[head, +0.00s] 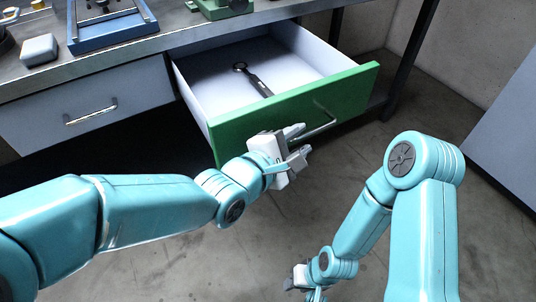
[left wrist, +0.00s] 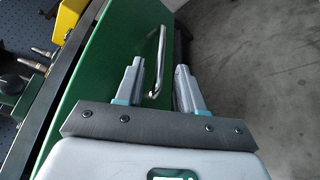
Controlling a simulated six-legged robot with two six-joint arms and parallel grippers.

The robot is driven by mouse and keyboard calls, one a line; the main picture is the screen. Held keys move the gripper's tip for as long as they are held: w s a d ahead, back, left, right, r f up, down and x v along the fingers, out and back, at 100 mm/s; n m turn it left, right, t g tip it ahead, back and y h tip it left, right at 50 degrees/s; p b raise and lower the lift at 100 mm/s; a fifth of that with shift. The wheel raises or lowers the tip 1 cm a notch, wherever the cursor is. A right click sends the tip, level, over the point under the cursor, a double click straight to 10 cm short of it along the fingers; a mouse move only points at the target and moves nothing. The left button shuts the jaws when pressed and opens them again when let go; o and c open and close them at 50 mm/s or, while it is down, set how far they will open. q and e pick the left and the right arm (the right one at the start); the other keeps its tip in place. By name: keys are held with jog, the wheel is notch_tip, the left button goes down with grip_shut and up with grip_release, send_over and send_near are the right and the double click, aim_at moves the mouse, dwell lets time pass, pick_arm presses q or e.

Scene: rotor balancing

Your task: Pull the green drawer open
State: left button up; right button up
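The green drawer (head: 300,103) is pulled well out from under the workbench; its white inside shows, with a dark wrench (head: 253,80) lying in it. Its metal bar handle (head: 322,125) is on the green front, and shows in the left wrist view (left wrist: 157,62). My left gripper (head: 301,143) is at the left end of the handle. In the left wrist view my left gripper (left wrist: 158,88) has its fingers apart, with the near end of the handle between them; I see no clear grip. My right gripper (head: 298,282) is low in the head view, away from the drawer, its fingers mostly hidden.
A closed grey drawer (head: 45,118) with a bar handle is at the left. On the workbench (head: 165,38) are a blue frame (head: 105,37), a grey block (head: 39,49) and a green base (head: 218,7). A grey cabinet (head: 505,130) stands right. Floor between is clear.

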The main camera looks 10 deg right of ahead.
pick_arm(q)
jog(key=p+v, duration=0.2)
jog(key=v, duration=1)
jog(key=shift+a, duration=0.2)
jog(key=shift+f, duration=0.1)
